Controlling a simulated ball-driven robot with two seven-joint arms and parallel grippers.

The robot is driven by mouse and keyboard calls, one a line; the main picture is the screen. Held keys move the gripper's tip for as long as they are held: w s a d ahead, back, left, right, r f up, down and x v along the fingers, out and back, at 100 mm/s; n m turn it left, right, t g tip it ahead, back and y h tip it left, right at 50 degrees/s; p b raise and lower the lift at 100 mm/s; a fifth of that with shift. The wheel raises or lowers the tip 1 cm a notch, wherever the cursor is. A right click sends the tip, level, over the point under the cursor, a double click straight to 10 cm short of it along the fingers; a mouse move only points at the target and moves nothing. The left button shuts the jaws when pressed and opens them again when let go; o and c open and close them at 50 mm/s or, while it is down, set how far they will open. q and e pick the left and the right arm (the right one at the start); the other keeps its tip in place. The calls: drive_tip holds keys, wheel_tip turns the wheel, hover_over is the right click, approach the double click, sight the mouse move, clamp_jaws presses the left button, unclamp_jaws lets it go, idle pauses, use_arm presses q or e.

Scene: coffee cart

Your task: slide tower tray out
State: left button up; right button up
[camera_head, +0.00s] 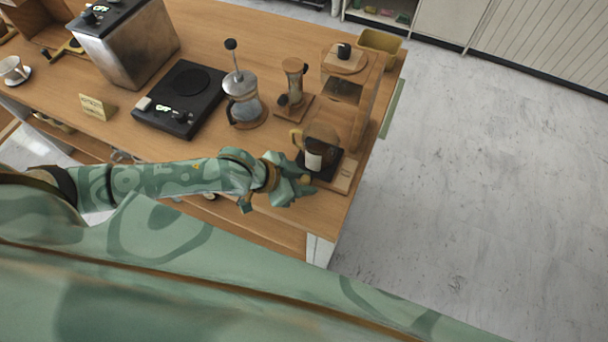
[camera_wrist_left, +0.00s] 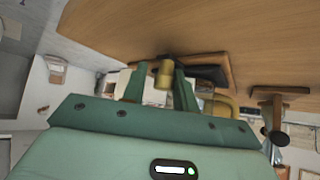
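The wooden tower (camera_head: 372,98) stands at the right end of the counter. At its foot is a dark tray (camera_head: 329,171) on a pale wooden base. A glass carafe (camera_head: 315,153) with dark liquid and a brass-coloured handle stands upright on the tray. My left gripper (camera_head: 302,181) is low at the tray's near left side. In the left wrist view, its two green fingers (camera_wrist_left: 158,88) are apart with a brass knob (camera_wrist_left: 164,74) between them. A gap shows on the left of the knob; contact on the right is unclear. My right gripper is out of view.
A hourglass-shaped wooden stand (camera_head: 293,82), a French press (camera_head: 243,97) and a black scale (camera_head: 181,98) stand left of the tower. A small sign (camera_head: 97,107) and metal machine (camera_head: 128,45) are farther left. The counter's right edge is close to the tower, with open floor beyond.

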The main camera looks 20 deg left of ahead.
use_arm(q)
drive_tip(key=shift+w, duration=0.1)
drive_tip(key=shift+a+r, duration=0.1)
drive_tip(key=shift+r, duration=0.1)
drive_tip(key=p+v, duration=0.3)
drive_tip(key=v, duration=1.3)
drive_tip(key=shift+p, duration=0.3)
